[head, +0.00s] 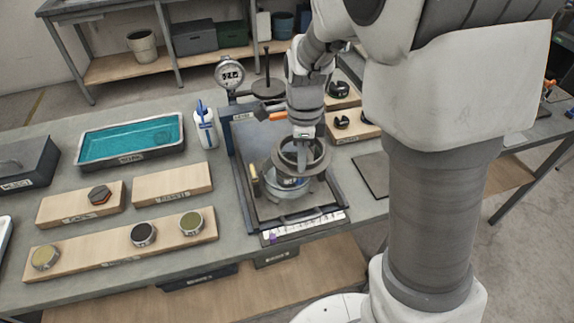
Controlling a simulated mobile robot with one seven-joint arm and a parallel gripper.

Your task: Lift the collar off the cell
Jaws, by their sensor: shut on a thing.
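The collar (322,162), a grey-brown ring, is at my gripper (303,146), which points down and is shut on it. The collar sits over the cell (289,182), a round grey body with a bluish label, and hides its top. The cell stands in a dark-rimmed tray (248,208) at the middle of the bench. I cannot tell how much gap there is between collar and cell. The fingertips are small and partly hidden by the wrist.
A teal-filled basin (130,138) is further left. Wooden boards with round pucks (143,234) lie at the front left. Boards with dark notched pieces (342,122) are behind right.

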